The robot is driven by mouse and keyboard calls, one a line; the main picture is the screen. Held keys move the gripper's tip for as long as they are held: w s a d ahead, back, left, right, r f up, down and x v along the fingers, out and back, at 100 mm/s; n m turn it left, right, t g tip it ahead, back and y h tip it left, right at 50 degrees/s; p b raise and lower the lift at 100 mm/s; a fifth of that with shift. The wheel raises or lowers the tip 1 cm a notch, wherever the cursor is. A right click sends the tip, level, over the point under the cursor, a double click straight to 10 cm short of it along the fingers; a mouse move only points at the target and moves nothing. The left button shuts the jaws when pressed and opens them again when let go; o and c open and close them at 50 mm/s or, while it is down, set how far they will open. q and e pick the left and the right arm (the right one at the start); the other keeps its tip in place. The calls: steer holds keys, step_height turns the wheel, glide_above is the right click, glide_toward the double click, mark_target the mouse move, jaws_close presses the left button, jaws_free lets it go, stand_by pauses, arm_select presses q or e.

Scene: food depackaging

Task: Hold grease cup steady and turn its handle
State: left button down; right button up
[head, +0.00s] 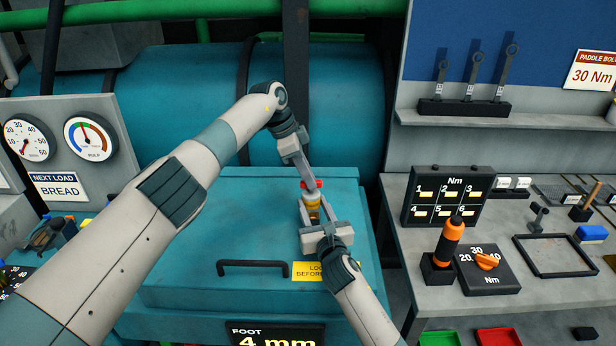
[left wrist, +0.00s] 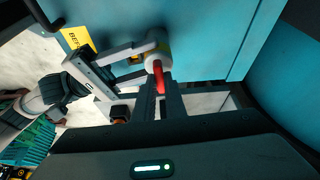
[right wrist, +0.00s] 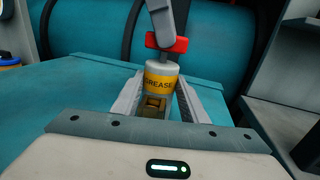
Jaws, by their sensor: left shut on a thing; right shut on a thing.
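The grease cup (head: 313,205) stands upright on top of the teal housing (head: 200,205). In the right wrist view it is a pale cylinder with a yellow GREASE label (right wrist: 160,82). My right gripper (head: 313,212) is shut on it, with one finger on each side. The red handle (head: 311,184) sits on top of the cup; it also shows in the left wrist view (left wrist: 160,80). My left gripper (head: 308,180) comes down from above and is shut on the handle, hiding part of it. The cup's base is mostly hidden by my right gripper.
A dark bar handle (head: 252,264) and a yellow label (head: 308,271) lie on the housing near my right arm. A large teal drum (head: 190,110) is behind. The right bench (head: 450,295) holds an orange-handled tool (head: 449,243), a torque board (head: 447,197) and a black frame.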

arm_select(q)
steer(key=shift+m, duration=0.5)
steer(key=c, duration=1.8)
jaws_free()
steer(key=shift+r, duration=0.1)
steer(key=v, duration=1.2)
steer(key=shift+w, duration=0.25)
